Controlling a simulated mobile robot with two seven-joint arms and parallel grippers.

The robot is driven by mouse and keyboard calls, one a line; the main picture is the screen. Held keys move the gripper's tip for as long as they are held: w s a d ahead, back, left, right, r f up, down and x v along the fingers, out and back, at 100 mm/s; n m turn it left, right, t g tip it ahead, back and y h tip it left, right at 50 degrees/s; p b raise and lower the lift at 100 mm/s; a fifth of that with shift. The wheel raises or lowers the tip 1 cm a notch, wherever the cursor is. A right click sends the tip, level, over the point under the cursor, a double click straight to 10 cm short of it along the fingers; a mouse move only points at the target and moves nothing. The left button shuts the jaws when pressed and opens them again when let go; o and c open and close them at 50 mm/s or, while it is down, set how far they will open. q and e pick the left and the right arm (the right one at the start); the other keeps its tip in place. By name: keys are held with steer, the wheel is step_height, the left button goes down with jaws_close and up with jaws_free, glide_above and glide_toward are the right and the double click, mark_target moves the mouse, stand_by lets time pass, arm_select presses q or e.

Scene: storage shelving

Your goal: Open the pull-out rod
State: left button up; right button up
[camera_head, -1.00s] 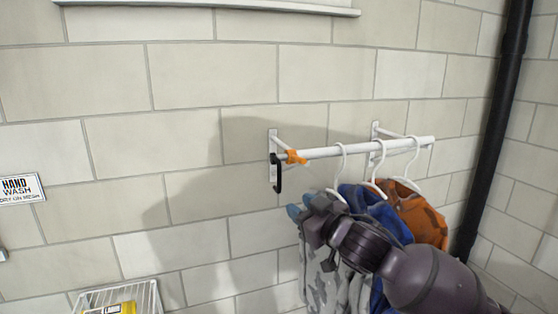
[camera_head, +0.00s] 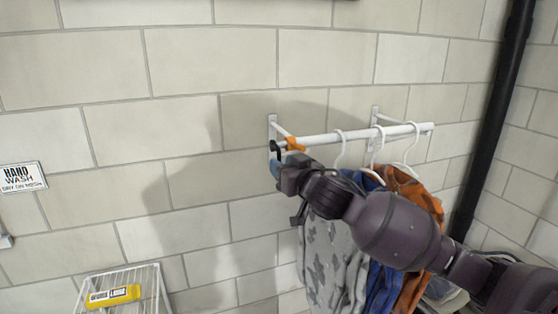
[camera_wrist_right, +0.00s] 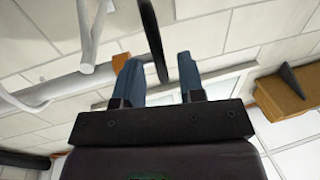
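The white pull-out rod (camera_head: 350,137) is mounted on the wall by two brackets, with an orange part (camera_head: 294,144) near its left end. The black handle (camera_head: 273,146) hangs at that end; its lower part is hidden behind my gripper in the head view. My right gripper (camera_head: 279,169) is at the handle, just below the rod's left end. In the right wrist view its blue fingers (camera_wrist_right: 158,60) are apart, with the black handle (camera_wrist_right: 151,30) reaching between them. Contact with either finger is not clear. My left gripper is not in view.
White hangers (camera_head: 410,148) carry a grey patterned garment (camera_head: 328,245), a blue one and an orange one (camera_head: 415,190), partly behind my right arm. A black pipe (camera_head: 490,120) runs down the right corner. A wire basket (camera_head: 150,285) with a yellow item (camera_head: 113,296) stands lower left.

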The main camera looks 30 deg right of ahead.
steer(key=shift+w, duration=1.15)
steer(key=shift+c, duration=0.3)
jaws_close()
